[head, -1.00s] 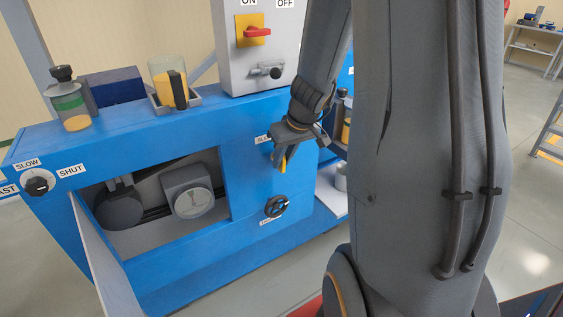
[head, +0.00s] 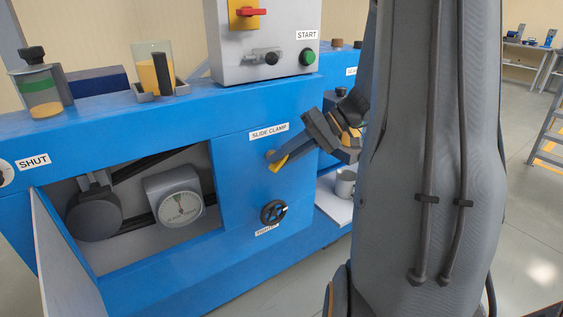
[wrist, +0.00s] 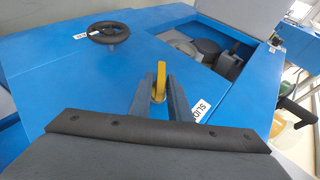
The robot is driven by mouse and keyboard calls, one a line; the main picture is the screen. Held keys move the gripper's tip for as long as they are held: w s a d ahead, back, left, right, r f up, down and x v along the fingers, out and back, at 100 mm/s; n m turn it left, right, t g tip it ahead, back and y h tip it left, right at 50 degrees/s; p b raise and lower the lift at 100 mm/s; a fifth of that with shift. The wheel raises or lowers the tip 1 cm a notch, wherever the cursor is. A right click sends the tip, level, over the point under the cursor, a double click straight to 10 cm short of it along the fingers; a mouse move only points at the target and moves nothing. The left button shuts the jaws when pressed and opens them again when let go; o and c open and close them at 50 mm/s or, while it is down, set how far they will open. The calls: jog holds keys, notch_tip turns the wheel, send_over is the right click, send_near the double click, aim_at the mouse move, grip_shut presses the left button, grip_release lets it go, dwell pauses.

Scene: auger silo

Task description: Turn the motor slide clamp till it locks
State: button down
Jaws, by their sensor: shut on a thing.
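The slide clamp (head: 278,161) is a yellow-tipped lever on the blue front panel, just under the "SLIDE CLAMP" label (head: 269,131). In the head view the lever slants down and to the left from my gripper. My gripper (head: 294,154) reaches it from the right, with its fingers at the lever. In the wrist view the yellow lever (wrist: 159,80) stands between the two finger tips of my gripper (wrist: 158,92), which is shut on it. The lever's pivot is partly hidden by the fingers.
A black handwheel (head: 273,212) sits below the clamp. An open bay at the left holds a motor (head: 95,214) and a round dial gauge (head: 180,207). A control box (head: 262,45) with a green start button stands above. A mug (head: 345,184) is on a shelf at right.

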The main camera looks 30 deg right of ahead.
jog(key=y, duration=0.2)
jog(key=m+y+b, duration=0.1)
jog(key=y, duration=0.1)
jog(key=shift+d+f+t, duration=0.25)
jog(key=shift+f+t, duration=0.15)
jog(key=shift+f+m+t+y+b, duration=0.15)
jog(key=shift+m+t+y+b, duration=0.35)
jog(key=shift+y, duration=0.9)
jog(key=c, duration=1.8)
grip_release()
jog(key=shift+c, duration=0.2)
jog(key=b+v, duration=0.1)
jog(key=v, duration=0.6)
jog(key=shift+d, duration=0.4)
jog(key=shift+s+f, duration=0.1)
